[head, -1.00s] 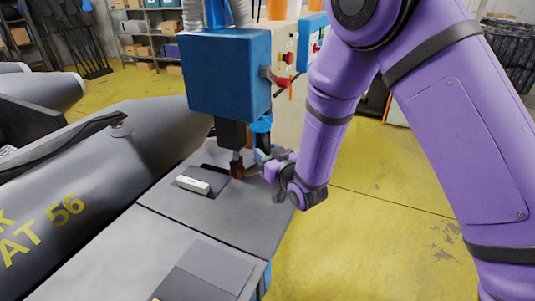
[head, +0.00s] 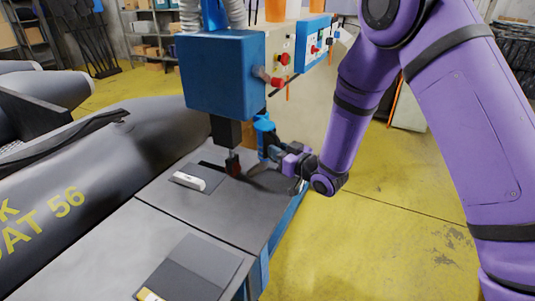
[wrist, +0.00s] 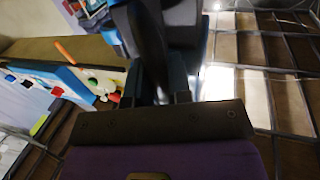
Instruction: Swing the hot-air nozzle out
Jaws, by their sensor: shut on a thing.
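The blue welding machine head (head: 222,75) hangs over the grey table at the centre of the head view. The hot-air nozzle unit, with a blue upper body (head: 263,124) and a dark lower part, is at the right of the head, apart from the dark red-tipped post (head: 233,160). My gripper (head: 272,152) is at the nozzle unit from the right, shut on it. In the wrist view a dark, blurred part (wrist: 150,45) of the unit lies between my fingers. The nozzle's tip is partly hidden in the head view.
The grey table (head: 170,225) carries a small white object (head: 188,181) and a dark patch. A grey inflatable boat (head: 90,165) lies along the left. The control panel (head: 285,58) with red buttons is behind. Yellow floor (head: 390,225) is open at the right.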

